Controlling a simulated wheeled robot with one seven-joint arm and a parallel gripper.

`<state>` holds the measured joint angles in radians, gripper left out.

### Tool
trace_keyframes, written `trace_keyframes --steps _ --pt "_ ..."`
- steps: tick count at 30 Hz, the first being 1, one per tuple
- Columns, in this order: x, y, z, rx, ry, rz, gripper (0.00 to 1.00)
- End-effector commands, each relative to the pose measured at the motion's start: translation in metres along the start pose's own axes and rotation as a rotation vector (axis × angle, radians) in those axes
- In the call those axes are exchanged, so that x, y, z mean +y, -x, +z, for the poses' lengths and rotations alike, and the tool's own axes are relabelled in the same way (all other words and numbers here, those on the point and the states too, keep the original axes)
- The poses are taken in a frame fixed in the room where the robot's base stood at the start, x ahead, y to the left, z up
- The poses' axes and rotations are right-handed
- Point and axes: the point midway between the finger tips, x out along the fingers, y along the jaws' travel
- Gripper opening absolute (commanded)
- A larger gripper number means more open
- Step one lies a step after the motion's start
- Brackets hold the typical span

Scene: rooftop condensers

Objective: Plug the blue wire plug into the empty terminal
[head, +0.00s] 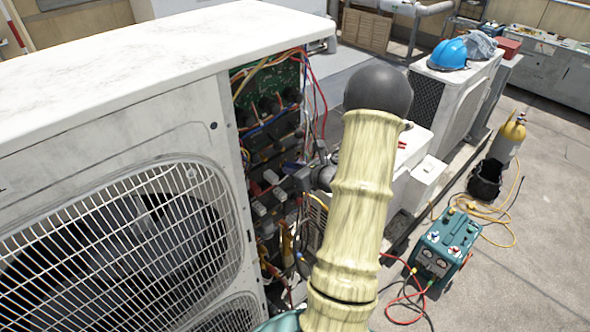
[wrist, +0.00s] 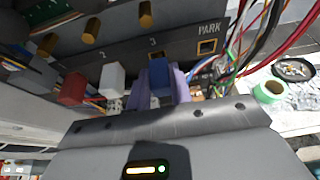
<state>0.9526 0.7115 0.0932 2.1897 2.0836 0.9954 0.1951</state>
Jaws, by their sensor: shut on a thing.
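The blue wire plug (wrist: 160,75) is between the two pale purple fingers of my gripper (wrist: 164,88) in the wrist view. It is at the lower edge of the dark terminal strip (wrist: 125,62), below the number 3. I cannot tell how deep it sits. A white plug (wrist: 113,77) and a red plug (wrist: 72,88) stand to its left, the white one under the number 2. A square opening marked PARK (wrist: 207,46) is to the upper right and looks empty. In the head view my gripper (head: 297,178) reaches into the open condenser; the blue plug cannot be made out there.
Loose red, black and white wires (wrist: 265,40) hang right of the strip. Green tape (wrist: 270,91) lies on a pale surface at the right. In the head view, the white condenser (head: 120,110) stands left of my arm. A teal machine (head: 445,250) and yellow cylinder (head: 510,138) stand right.

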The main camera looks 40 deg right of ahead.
Motion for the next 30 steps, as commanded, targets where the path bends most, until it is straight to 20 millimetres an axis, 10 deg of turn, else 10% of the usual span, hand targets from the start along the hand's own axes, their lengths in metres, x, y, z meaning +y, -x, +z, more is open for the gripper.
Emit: trace_keyframes --steps 30 --pt "0.0006 -0.0106 0.0054 -0.002 0.002 0.001 0.00"
